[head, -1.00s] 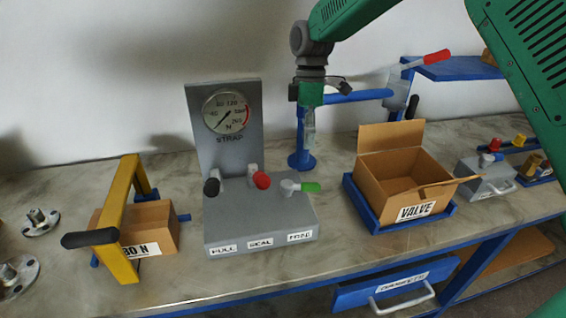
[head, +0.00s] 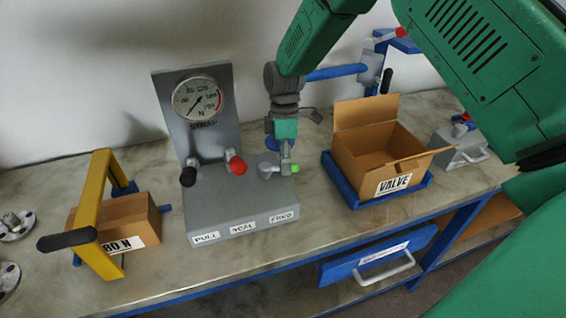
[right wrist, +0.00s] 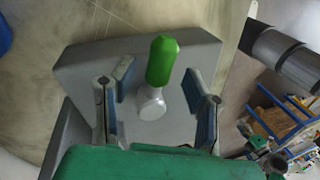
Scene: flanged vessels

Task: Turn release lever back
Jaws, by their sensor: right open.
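A grey strap machine (head: 240,205) with a dial gauge (head: 198,97) stands on the bench. Its front labels seem to read PULL, SEAL and FEED. It carries a black-knobbed lever (head: 188,177), a red-knobbed lever (head: 236,164) and a green-handled lever (head: 296,169) at its right end. My right gripper (head: 284,165) is at the green lever, which it partly hides. In the right wrist view, the green handle (right wrist: 162,60) and its pale hub (right wrist: 151,102) lie between the two open fingers (right wrist: 160,95), with gaps on both sides. My left gripper is not in view.
An open cardboard box (head: 375,150) labelled VALVE sits in a blue tray (head: 385,203) to the right. A yellow frame with a black handle (head: 68,240) stands over a carton (head: 135,222) at left. A drawer (head: 375,258) is below the bench edge.

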